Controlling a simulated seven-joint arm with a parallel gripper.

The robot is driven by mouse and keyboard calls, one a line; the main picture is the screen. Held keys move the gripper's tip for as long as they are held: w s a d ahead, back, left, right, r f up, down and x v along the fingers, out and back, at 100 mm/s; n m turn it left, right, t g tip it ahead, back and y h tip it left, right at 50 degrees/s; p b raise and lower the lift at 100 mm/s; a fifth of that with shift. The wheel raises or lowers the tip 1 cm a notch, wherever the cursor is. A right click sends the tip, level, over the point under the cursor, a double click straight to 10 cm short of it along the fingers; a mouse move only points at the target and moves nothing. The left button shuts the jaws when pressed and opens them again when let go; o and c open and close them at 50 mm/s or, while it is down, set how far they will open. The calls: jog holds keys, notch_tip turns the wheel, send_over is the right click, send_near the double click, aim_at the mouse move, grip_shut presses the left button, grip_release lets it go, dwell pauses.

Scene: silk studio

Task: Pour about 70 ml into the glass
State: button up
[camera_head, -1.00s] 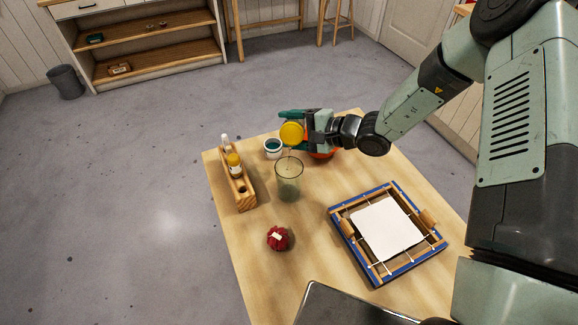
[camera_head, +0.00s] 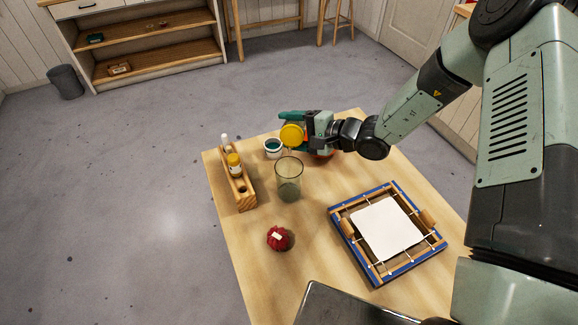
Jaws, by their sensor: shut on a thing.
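The glass (camera_head: 289,183) is a clear tumbler standing upright on the table, with greyish-green content or tint in its lower part. My gripper (camera_head: 303,133) is shut on a yellow container (camera_head: 291,134), whose round yellow end faces the camera. It holds the container above the table, just behind and above the glass rim. A thin pale line shows just below the yellow end, near the rim; I cannot tell whether liquid is flowing. The container's far side is hidden by the gripper and by its own round end.
A wooden rack (camera_head: 238,187) with small bottles stands left of the glass. A white pot with teal content (camera_head: 272,148) is behind it. A red pincushion-like ball (camera_head: 278,238) lies in front. A blue-edged frame (camera_head: 346,247) is at right. An orange-red thing is partly hidden beneath my gripper.

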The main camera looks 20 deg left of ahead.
jog(key=shift+f, duration=0.1)
dwell(0.3)
jog(key=shift+s+r+n, duration=0.2)
jog(key=shift+s+n, duration=0.1)
jog(key=shift+n, duration=0.2)
jog(key=shift+w+d+r+n+t+y, duration=0.1)
jog(key=shift+r+n+t+y, duration=0.1)
jog(key=shift+n+t+y, duration=0.15)
dwell(0.7)
jog(key=shift+w+a+f+m, duration=0.2)
jog(key=shift+w+f+m, duration=0.2)
jog(key=shift+w+m, duration=0.35)
jog(key=shift+s+r+m+g+h, duration=0.1)
jog(key=shift+r+m+g+h, duration=0.3)
jog(key=shift+m+g+h, duration=0.2)
jog(key=shift+f+m+g, duration=0.35)
jog(key=shift+m+g, duration=0.05)
jog(key=shift+g, duration=0.05)
jog(key=shift+s+r+m+g+h, duration=0.2)
jog(key=shift+r+m+g+h, duration=0.2)
jog(key=shift+m, duration=0.3)
jog(key=shift+f, duration=0.2)
